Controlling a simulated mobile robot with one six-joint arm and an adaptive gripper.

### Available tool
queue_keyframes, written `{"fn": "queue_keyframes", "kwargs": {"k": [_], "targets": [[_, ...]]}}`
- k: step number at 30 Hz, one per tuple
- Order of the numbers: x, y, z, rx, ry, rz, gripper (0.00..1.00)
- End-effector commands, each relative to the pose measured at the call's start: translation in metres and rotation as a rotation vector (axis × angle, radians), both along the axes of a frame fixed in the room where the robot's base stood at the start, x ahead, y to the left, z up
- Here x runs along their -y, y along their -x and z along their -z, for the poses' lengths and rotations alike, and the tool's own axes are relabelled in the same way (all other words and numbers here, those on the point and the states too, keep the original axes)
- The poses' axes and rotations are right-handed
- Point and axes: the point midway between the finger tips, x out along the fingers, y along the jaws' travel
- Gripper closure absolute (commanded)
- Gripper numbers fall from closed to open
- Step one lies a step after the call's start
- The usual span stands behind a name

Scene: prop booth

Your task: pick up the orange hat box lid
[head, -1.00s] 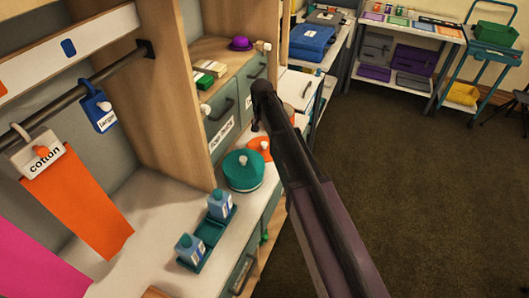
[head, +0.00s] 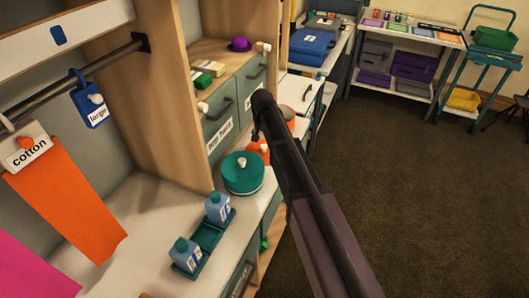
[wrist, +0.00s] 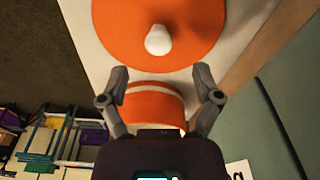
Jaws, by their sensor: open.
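The orange hat box lid (wrist: 185,35) is a round disc with a white knob, at the top of the wrist view on a white surface. In the head view the orange lid (head: 257,158) shows beside the teal hat box (head: 243,176), partly behind my arm. An orange round-walled piece (wrist: 155,103), probably the box, lies between and beyond my fingers in the wrist view. It seems to show right of my arm too, as an orange patch (head: 291,126). My gripper (wrist: 160,72) is open and empty, its fingertips just short of the lid in the picture.
A teal tray (head: 207,243) with two blue bottles stands nearer on the white counter. Drawers and a wooden panel (wrist: 250,60) border the counter. The dark floor to the right is clear.

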Motion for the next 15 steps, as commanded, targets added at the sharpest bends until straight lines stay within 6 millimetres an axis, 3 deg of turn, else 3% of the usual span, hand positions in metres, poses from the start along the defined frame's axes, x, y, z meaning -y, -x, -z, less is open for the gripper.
{"fn": "queue_keyframes", "kwargs": {"k": [8, 15], "targets": [[0.000, 0.000, 0.007, 0.000, 0.000, 0.000, 0.18], [0.000, 0.001, 0.025, 0.000, 0.000, -0.001, 0.18]]}}
